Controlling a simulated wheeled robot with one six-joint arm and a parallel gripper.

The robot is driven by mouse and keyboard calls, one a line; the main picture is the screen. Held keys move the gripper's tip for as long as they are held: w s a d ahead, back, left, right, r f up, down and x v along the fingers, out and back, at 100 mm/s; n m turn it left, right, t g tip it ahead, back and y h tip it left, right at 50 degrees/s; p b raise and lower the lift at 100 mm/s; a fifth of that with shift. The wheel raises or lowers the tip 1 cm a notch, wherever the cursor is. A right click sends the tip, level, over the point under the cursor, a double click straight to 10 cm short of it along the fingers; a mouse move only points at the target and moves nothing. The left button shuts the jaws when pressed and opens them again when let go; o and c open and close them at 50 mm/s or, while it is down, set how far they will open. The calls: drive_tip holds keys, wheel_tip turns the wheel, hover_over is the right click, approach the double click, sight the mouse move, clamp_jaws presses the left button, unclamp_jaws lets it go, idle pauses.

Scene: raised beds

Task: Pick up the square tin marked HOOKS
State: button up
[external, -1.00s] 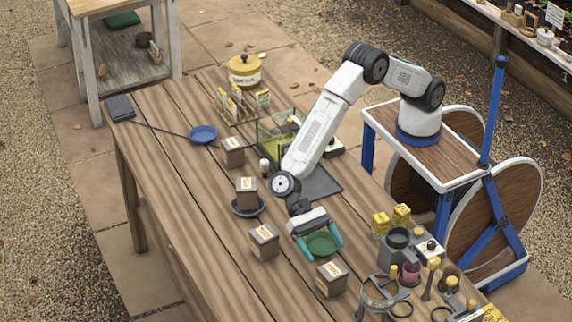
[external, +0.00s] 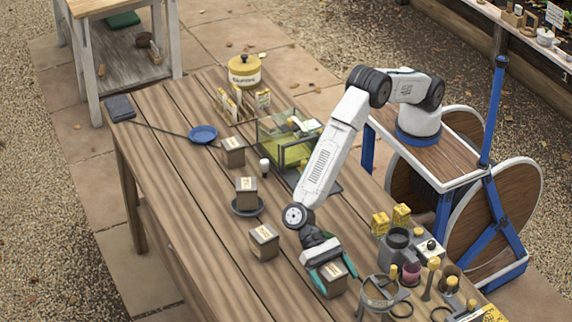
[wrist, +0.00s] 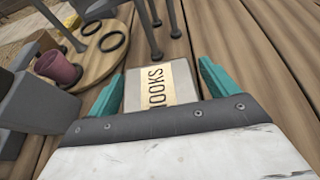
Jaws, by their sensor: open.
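The square tin marked HOOKS (wrist: 158,88) stands on the table and shows its lettered label between my fingers in the wrist view. In the external view this tin (external: 334,282) is near the table's front edge, partly covered by my gripper. My gripper (wrist: 160,78) has its teal fingers open, one on each side of the tin, with a small gap visible on the right. In the external view my gripper (external: 336,280) is low over the tin. Whether the fingers touch it cannot be told.
Similar tins stand on the table (external: 195,215) to the left: one nearby (external: 264,242), one on a dark saucer (external: 247,192), one farther back (external: 233,152). A round wooden board (wrist: 105,60) with a maroon pot (wrist: 60,70) and dark rings lies close by. A glass case (external: 283,145) is farther back.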

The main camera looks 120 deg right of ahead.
drive_tip(key=c, duration=1.2)
drive_tip(key=shift+r, duration=0.1)
drive_tip(key=shift+c, duration=0.2)
